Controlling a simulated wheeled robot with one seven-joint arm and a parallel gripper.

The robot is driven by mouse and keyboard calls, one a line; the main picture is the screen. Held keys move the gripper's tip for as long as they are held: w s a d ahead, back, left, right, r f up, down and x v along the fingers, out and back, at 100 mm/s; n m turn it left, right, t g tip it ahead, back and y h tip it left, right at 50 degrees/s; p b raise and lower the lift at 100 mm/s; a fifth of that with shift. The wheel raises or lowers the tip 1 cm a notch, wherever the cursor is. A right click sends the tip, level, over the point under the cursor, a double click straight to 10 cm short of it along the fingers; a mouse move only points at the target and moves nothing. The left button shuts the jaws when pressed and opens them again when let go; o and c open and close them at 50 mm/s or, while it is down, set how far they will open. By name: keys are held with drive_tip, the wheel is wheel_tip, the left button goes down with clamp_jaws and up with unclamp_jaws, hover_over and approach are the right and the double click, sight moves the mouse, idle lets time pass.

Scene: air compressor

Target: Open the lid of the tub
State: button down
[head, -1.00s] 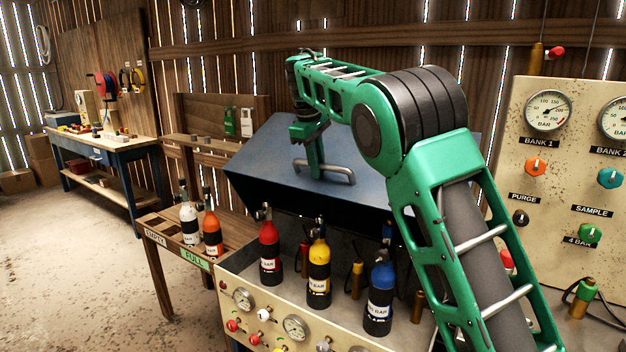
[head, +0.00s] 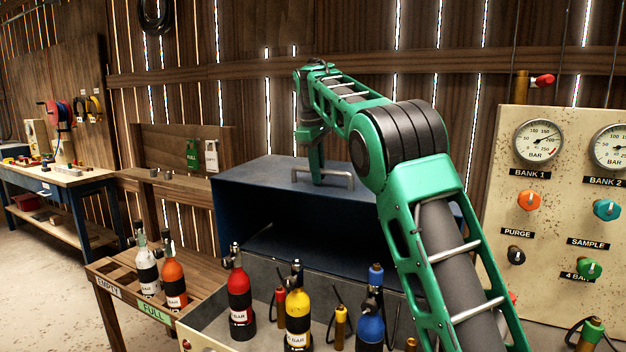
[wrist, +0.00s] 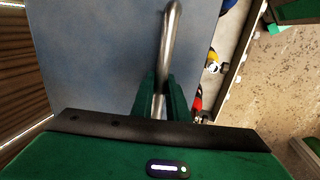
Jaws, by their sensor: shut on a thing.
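The tub's blue lid (head: 265,175) is raised and tilted back, with its dark hollow underside facing forward in the head view. A metal bar handle (head: 338,180) is fixed to the lid's top. My gripper (head: 317,178) is shut on the handle. In the wrist view, the handle (wrist: 168,50) runs between my fingers (wrist: 160,97) above the blue lid surface (wrist: 90,60). Below the lid, the grey tub (head: 262,240) holds red (head: 239,295), yellow (head: 298,310) and blue (head: 370,325) bottles. My arm hides the tub's right part.
A control panel (head: 560,150) with gauges and knobs stands at the right. A wooden rack (head: 110,270) with a white bottle (head: 147,270) and an orange bottle (head: 173,275) stands left of the tub. A plank wall (head: 350,30) is close behind the lid.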

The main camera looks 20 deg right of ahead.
drive_tip(key=shift+w+r, duration=0.2)
drive_tip(key=shift+w, duration=0.2)
drive_tip(key=c, duration=1.7)
unclamp_jaws()
drive_tip(key=shift+d, duration=0.15)
drive_tip(key=shift+v, duration=3.7)
